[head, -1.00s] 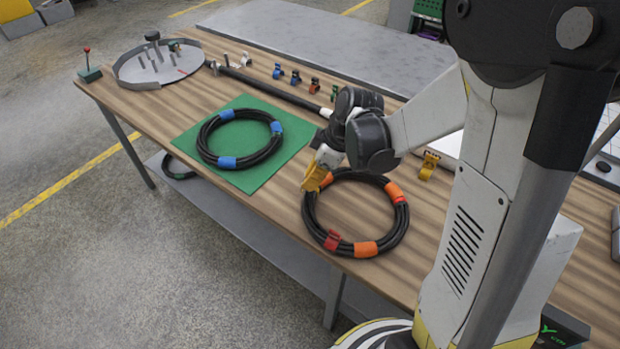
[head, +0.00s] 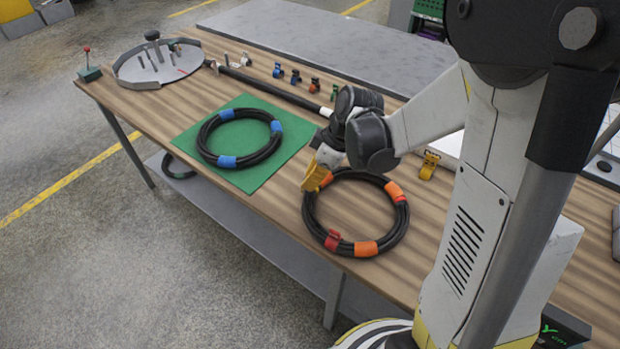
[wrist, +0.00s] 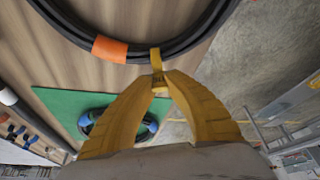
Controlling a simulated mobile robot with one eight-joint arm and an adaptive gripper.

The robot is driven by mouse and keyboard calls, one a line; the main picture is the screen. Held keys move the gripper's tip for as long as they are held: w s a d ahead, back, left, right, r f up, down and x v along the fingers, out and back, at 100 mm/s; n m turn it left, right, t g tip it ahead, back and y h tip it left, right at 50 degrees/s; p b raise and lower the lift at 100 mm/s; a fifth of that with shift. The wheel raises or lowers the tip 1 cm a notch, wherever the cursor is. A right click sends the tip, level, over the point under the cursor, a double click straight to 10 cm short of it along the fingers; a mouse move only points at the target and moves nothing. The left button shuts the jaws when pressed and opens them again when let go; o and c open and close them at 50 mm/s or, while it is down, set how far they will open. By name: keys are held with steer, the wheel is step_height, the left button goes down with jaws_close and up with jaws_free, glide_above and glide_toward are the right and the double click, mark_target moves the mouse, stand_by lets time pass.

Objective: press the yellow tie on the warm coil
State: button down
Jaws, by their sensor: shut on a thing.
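The warm coil (head: 311,216) is a black hose ring with orange bands and a red tie (head: 332,240). It lies flat on the wooden table in the head view. My gripper (head: 313,184) is at the coil's far left side, pointing down. In the wrist view its yellow fingers close on a small yellow tie (wrist: 156,60). The tie's upper end overlaps the outer edge of the coil's hose (wrist: 180,42); whether it is around the hose I cannot tell. An orange band (wrist: 110,49) is beside it. In the head view my fingers hide the held tie.
A coil with blue bands (head: 203,149) lies on a green mat (head: 258,177) to the left. Another yellow tie (head: 429,165) lies right of the warm coil. A black bar (head: 270,90), several small clips (head: 296,76) and a round tray (head: 125,74) are further back.

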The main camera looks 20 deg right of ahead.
steer(key=shift+f, duration=0.1)
steer(key=shift+f+b, duration=1)
steer(key=shift+f, duration=0.05)
steer(key=shift+f+b, duration=0.55)
steer(key=shift+f, duration=0.1)
stand_by(0.4)
steer(key=c, duration=1.4)
jaws_free()
steer(key=shift+r, duration=0.1)
